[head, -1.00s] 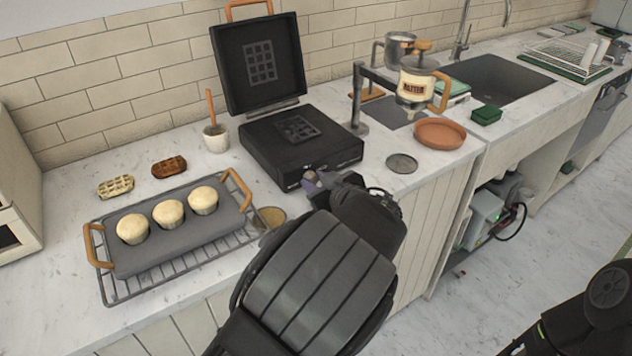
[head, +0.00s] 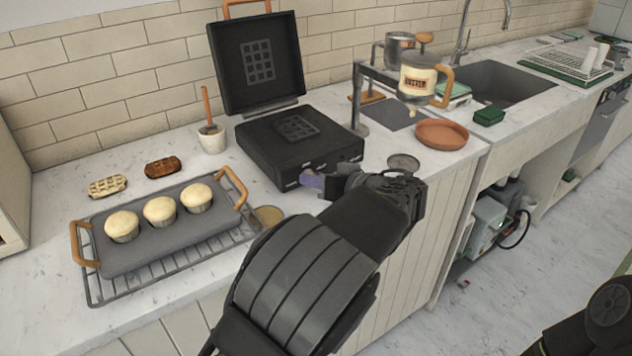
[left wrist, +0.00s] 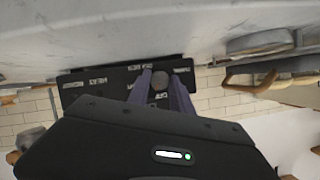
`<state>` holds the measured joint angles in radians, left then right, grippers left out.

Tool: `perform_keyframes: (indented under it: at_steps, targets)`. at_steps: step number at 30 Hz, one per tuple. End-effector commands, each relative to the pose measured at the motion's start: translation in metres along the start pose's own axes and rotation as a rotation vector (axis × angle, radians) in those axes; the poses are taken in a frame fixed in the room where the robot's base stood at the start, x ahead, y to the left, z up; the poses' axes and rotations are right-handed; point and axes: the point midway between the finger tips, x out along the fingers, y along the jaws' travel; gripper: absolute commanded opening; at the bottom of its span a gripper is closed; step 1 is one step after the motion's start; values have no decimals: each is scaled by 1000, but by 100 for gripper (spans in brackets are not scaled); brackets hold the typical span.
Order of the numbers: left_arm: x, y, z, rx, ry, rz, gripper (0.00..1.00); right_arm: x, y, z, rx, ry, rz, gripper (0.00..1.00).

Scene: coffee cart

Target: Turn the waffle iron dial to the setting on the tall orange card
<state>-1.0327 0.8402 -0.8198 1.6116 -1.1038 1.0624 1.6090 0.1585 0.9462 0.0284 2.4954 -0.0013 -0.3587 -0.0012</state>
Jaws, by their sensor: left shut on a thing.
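The black waffle iron (head: 285,140) stands open on the counter, its lid (head: 258,62) raised toward the wall. My left gripper (head: 328,184) is at the iron's front face, with its purple fingers on either side of the dial. In the left wrist view, the dark round dial (left wrist: 159,82) sits between the fingers, and the gripper (left wrist: 160,86) is shut on it. The front panel (left wrist: 98,80) carries white lettering, upside down and too small to read surely. The dial is hidden in the head view. I see no tall orange card. My right gripper is out of view.
A rack with a grey tray (head: 160,252) of muffins stands left of the iron, near a cup with a brush (head: 212,139). A batter dispenser (head: 417,82) and a terracotta dish (head: 442,134) stand to the right. A round lid (head: 404,162) lies near my wrist.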

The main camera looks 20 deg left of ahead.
Motion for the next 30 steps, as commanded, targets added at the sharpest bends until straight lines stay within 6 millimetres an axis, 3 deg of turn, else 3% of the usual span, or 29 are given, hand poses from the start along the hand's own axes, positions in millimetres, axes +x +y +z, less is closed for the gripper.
perform_keyframes:
  at_steps: [19,20,27,30]
  targets:
    - [0,1,0,77,-2,-30,0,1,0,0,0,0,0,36]
    - [0,1,0,76,-2,-30,29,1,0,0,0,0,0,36]
    - [0,1,0,76,-2,-31,48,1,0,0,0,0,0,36]
    - [0,1,0,76,-2,-31,48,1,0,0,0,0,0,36]
